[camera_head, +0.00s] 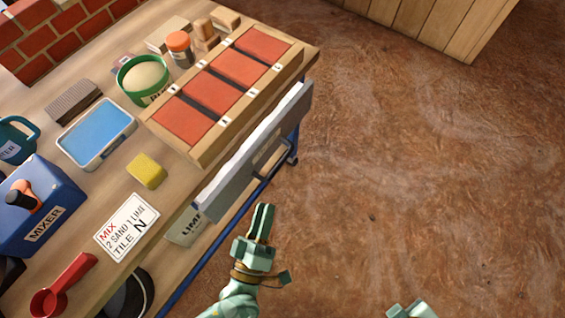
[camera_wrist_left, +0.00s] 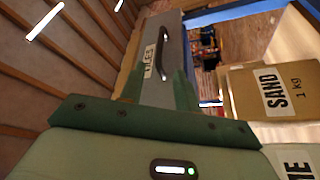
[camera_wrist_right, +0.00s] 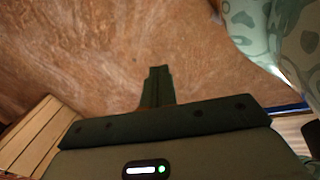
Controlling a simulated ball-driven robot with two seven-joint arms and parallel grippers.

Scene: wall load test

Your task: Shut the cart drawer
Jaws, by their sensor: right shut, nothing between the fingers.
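The cart drawer (camera_head: 235,183) has a grey front and sticks out from under the cart's wooden top (camera_head: 172,192), with a pale strip of its inside showing. Its dark bar handle (camera_head: 268,158) is on the front. In the left wrist view the grey drawer front (camera_wrist_left: 155,88) shows a label and the handle (camera_wrist_left: 166,48). My left gripper (camera_head: 264,208) is open and empty, below the drawer's near end in the head view and apart from the handle. My right gripper (camera_wrist_right: 157,74) is shut and empty over the floor, away from the drawer.
A tile tray (camera_head: 222,122), yellow sponge (camera_head: 147,170), blue mixer (camera_head: 40,190) and green tub (camera_head: 143,76) stand on the top. A sand box (camera_wrist_left: 240,95) and lime bag sit below. The brown floor (camera_head: 430,170) is clear; a wooden panel (camera_head: 430,25) stands at the back.

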